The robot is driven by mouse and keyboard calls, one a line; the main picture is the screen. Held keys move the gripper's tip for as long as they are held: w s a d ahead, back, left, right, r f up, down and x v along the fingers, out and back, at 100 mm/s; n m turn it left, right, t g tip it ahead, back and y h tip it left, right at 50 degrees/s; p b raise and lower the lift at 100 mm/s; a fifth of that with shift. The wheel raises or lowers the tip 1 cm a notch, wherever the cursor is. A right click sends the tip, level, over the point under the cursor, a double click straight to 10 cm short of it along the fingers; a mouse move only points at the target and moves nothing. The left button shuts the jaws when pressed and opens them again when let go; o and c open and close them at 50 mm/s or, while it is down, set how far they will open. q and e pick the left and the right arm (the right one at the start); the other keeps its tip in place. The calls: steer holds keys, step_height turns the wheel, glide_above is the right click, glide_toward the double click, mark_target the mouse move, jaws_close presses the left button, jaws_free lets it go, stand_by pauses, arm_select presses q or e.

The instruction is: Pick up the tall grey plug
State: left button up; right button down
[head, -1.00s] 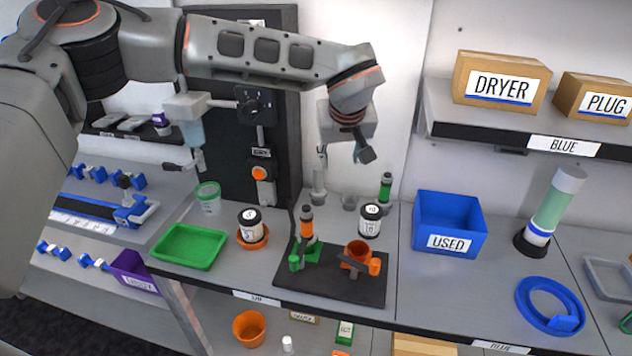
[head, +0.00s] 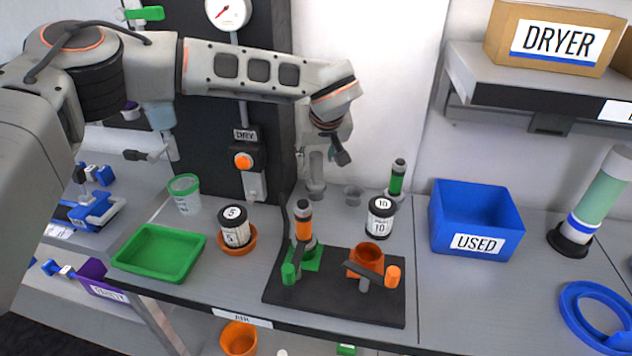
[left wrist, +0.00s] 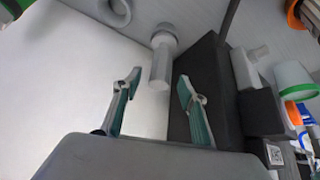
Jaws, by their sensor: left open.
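The tall grey plug (head: 316,177) stands upright on the bench at the back, against the white wall panel, just right of the dark panel. My left gripper (head: 318,150) comes down over it, and its wrist partly hides the plug's top. In the left wrist view the plug (left wrist: 160,62) lies ahead, in line with the gap between the fingers of my left gripper (left wrist: 159,82). The teal-padded fingers are open and apart, with nothing held. Whether they touch the plug cannot be told. My right gripper is not in view.
A small grey cup (head: 353,194) and a green-banded bottle (head: 397,178) stand right of the plug. The dark panel (head: 262,100) is close on the left. A black-lidded jar (head: 381,217) and the black mat (head: 335,303) with fittings are in front.

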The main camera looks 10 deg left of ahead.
arm_select(q)
steer(key=shift+x, duration=1.55)
steer(key=shift+c, duration=0.4)
jaws_close()
steer(key=shift+r, duration=0.1)
step_height(320, 180, up, 20)
steer(key=p, duration=0.1)
steer(key=shift+p, duration=0.3)
